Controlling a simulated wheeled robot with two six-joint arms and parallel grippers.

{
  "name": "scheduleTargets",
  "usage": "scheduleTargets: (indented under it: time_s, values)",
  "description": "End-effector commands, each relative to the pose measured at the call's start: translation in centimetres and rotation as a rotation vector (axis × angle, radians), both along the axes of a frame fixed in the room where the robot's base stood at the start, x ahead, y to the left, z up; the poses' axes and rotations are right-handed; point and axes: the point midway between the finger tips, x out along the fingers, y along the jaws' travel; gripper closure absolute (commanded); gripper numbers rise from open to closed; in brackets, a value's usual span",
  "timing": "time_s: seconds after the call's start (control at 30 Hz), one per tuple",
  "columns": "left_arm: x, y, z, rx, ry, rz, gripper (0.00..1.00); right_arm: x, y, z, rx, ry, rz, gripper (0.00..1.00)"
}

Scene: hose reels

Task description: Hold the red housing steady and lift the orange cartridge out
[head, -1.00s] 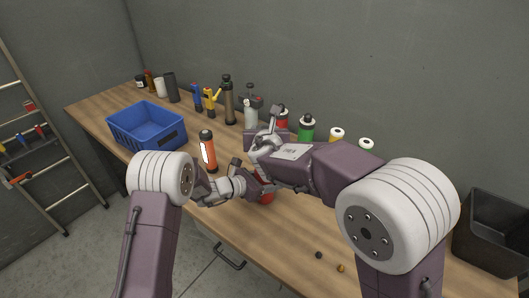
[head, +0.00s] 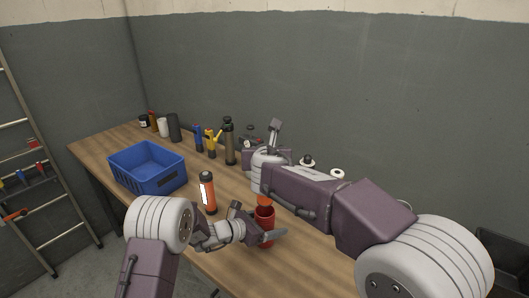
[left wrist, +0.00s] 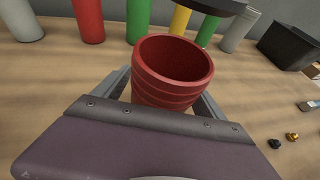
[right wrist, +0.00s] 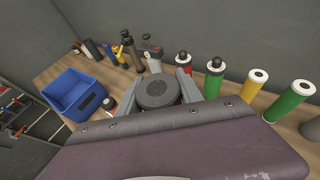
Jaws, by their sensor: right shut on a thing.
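The red housing (head: 266,228) stands upright on the bench, open at the top. In the left wrist view the red housing (left wrist: 172,75) looks empty inside. My left gripper (left wrist: 165,85) has its fingers on either side of the housing and is shut on it. My right gripper (right wrist: 156,88) is shut on the orange cartridge, whose dark round cap (right wrist: 157,93) sits between the fingers. In the head view an orange part of the cartridge (head: 264,200) shows below my right arm, just above the housing; the rest is hidden.
An orange canister with a white label (head: 208,193) stands left of the housing. A blue crate (head: 147,169) is farther left. Several bottles and tubes line the back of the bench, including green (right wrist: 213,78) and yellow (right wrist: 254,88) ones.

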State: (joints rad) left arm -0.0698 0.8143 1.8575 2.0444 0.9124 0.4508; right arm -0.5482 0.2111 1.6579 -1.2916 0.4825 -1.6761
Motion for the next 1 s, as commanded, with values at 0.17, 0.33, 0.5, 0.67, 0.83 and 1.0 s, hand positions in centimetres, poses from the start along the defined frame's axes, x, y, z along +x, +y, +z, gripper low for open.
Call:
scheduleTargets:
  time_s: [0.17, 0.33, 0.5, 0.67, 0.83, 1.0]
  values:
    - [-0.2, 0.4, 0.2, 0.000, -0.001, 0.002, 0.19, 0.0, 0.0, 0.0, 0.000, 0.000, 0.000, 1.00]
    - [-2.1, 3.1, 1.6, 0.000, -0.002, 0.006, 0.19, 0.0, 0.0, 0.0, 0.000, 0.000, 0.000, 1.00]
    - [-4.5, 6.4, 3.3, 0.000, -0.002, 0.006, 0.19, 0.0, 0.0, 0.0, 0.000, 0.000, 0.000, 1.00]
    - [-6.0, 8.3, 4.3, 0.000, -0.002, 0.003, 0.19, 0.0, 0.0, 0.0, 0.000, 0.000, 0.000, 1.00]
    - [-6.6, 9.0, 4.6, -0.001, 0.001, 0.000, 0.19, 0.0, 0.0, 0.0, 0.000, 0.000, 0.000, 1.00]
    - [-6.6, 8.9, 4.6, 0.000, 0.000, -0.001, 0.19, 0.0, 0.0, 0.0, 0.000, -0.001, 0.000, 1.00]
